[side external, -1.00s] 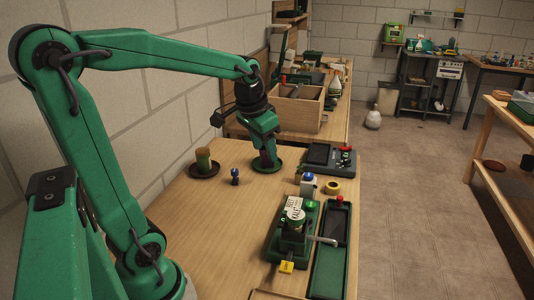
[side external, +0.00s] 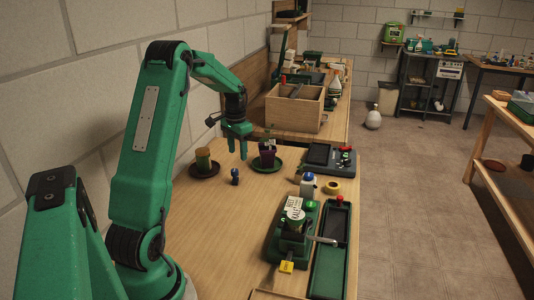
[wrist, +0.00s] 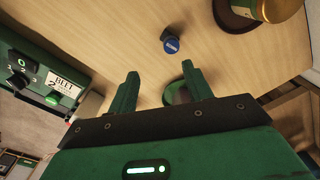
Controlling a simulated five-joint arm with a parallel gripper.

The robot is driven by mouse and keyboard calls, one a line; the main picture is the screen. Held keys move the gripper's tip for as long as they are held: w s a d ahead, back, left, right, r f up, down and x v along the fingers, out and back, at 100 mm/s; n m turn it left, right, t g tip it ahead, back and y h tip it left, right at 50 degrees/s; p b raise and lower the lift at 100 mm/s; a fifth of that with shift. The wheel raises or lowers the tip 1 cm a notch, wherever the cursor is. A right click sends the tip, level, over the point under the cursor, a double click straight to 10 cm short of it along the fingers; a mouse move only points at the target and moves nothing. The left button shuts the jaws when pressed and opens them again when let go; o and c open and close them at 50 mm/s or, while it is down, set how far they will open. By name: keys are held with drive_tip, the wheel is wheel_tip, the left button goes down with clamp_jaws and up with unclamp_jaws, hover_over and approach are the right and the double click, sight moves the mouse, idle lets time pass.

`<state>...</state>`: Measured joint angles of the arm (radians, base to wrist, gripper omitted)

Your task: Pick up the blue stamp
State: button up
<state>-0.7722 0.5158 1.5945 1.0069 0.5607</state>
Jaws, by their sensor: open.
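The blue stamp (side external: 235,176) is a small dark upright piece with a blue top, standing on the wooden bench. It also shows in the wrist view (wrist: 171,44), where its round blue cap carries a pale marking. My gripper (side external: 237,154) is open and empty, fingers pointing down, above the bench and apart from the stamp. In the wrist view, the stamp lies beyond the two fingertips of my gripper (wrist: 160,75), a little right of centre between them. Nothing hides the stamp in either view.
A brown saucer (side external: 205,175) with a pot stands left of the stamp. A green saucer (side external: 278,167) with a dark purple pot (side external: 267,152) stands to its right. Bench in front is clear.

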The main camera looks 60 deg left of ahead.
sight(234, 170)
drive_tip(key=shift+s+a+f, duration=0.2)
drive_tip(key=shift+a+f, duration=0.3)
drive_tip(key=shift+a, duration=0.1)
drive_tip(key=shift+s+a+f, duration=0.15)
drive_tip(key=shift+a+f, duration=0.35)
drive_tip(key=shift+a, duration=0.05)
drive_tip(key=shift+f, duration=1.3)
drive_tip(key=shift+f, duration=0.1)
drive_tip(key=shift+d+f, duration=0.1)
drive_tip(key=shift+f, duration=2.4)
drive_tip(key=c, duration=1.1)
